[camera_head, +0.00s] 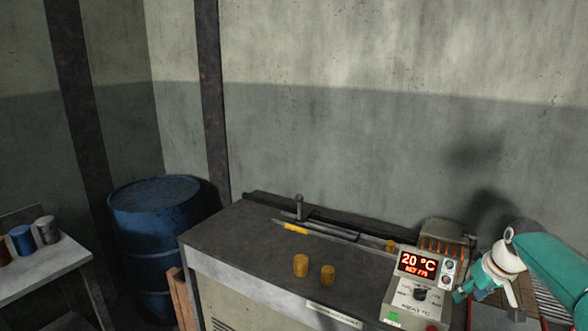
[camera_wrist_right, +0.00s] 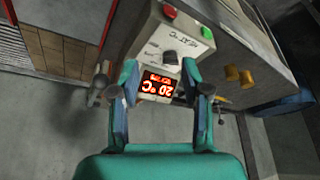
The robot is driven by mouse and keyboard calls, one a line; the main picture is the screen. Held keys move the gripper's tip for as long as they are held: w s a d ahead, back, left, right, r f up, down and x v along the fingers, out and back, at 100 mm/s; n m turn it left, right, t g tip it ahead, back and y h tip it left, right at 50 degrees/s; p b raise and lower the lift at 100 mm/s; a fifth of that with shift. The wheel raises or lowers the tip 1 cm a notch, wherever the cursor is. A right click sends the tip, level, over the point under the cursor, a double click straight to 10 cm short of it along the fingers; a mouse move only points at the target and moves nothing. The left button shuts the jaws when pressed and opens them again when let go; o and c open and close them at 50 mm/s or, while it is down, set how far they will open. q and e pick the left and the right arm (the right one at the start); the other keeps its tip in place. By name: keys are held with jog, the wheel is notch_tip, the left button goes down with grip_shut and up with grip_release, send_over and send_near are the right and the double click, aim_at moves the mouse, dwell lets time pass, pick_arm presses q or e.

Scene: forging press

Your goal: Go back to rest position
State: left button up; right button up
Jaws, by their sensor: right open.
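My right gripper (camera_head: 472,289) is at the right side of the head view, beside the control box (camera_head: 408,290) with its lit red display reading 20 °C. In the right wrist view my right gripper (camera_wrist_right: 160,100) has its two teal fingers spread apart with nothing between them. The control box (camera_wrist_right: 172,55) shows beyond the fingers, its display seen between them. My left gripper is in neither view.
Two brass-coloured cylinders (camera_head: 301,265) (camera_head: 327,275) stand on the dark machine top (camera_head: 235,240). A blue barrel (camera_head: 155,225) stands at left. A pale table (camera_head: 40,268) holds several small cylinders. A wall stands behind the machine.

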jog(key=s+a+f+n+g+y+b, duration=0.1)
jog(key=s+a+f+g+b, duration=0.15)
jog(key=a+f, duration=0.55)
jog(key=s+a+f+g+y+b, duration=0.1)
jog(key=s+a+f+b, duration=0.2)
jog(key=f, duration=0.9)
jog(key=s+a+f+n+g+y+b, duration=0.15)
jog(key=s+a+f, duration=0.35)
jog(key=f, duration=0.5)
jog(key=s+a+f+m+b, duration=0.1)
jog(key=s+a+f, duration=0.3)
jog(key=s, duration=0.3)
jog(key=s+a+f+m+b, duration=0.1)
jog(key=s+a+f+m, duration=0.1)
jog(key=s+a+f, duration=0.3)
jog(key=s+a+f+m+t+b, duration=0.1)
jog(key=s+a+f+m, duration=0.1)
jog(key=s+a+f, duration=0.3)
jog(key=shift+s, duration=2.4)
